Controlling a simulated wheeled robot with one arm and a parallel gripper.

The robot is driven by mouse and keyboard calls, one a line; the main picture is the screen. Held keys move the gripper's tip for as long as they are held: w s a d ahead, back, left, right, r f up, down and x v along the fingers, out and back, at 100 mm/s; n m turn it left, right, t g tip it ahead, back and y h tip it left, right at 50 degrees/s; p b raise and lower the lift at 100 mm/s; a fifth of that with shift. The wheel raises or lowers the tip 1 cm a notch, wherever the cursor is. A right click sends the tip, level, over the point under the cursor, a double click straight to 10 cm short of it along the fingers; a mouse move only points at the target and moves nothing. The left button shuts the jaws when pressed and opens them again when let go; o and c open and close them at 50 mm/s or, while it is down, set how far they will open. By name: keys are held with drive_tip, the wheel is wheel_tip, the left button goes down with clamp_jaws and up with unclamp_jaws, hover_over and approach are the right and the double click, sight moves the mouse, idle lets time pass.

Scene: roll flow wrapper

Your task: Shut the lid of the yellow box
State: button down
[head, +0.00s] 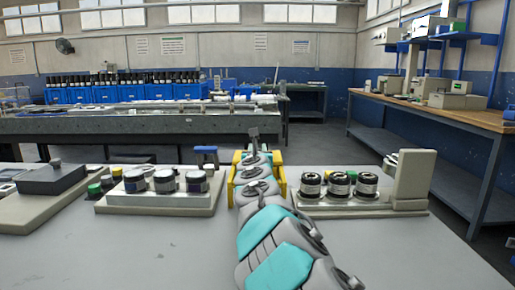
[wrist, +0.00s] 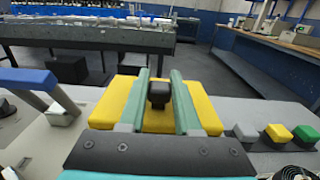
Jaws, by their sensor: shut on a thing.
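The yellow box (head: 278,175) stands at the far middle of the grey table in the head view, largely hidden behind my arm. In the wrist view its yellow lid (wrist: 205,112) spreads under and beyond my fingers, with a dark knob (wrist: 159,95) standing up from it. My gripper (wrist: 160,78) has its two green fingers on either side of this knob, shut on it. How far the lid stands open cannot be told from these views. The box's inside is hidden.
A blue-topped lever (wrist: 28,78) and coloured buttons (wrist: 278,132) flank the box in the wrist view. The table's front right is clear.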

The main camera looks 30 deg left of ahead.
drive_tip(key=c, duration=0.6)
unclamp_jaws()
drive_tip(key=shift+w, duration=0.1)
drive_tip(key=b+v, duration=0.2)
drive_tip(key=v, duration=0.5)
drive_tip(key=shift+s, duration=0.4)
drive_tip(key=shift+d, duration=0.15)
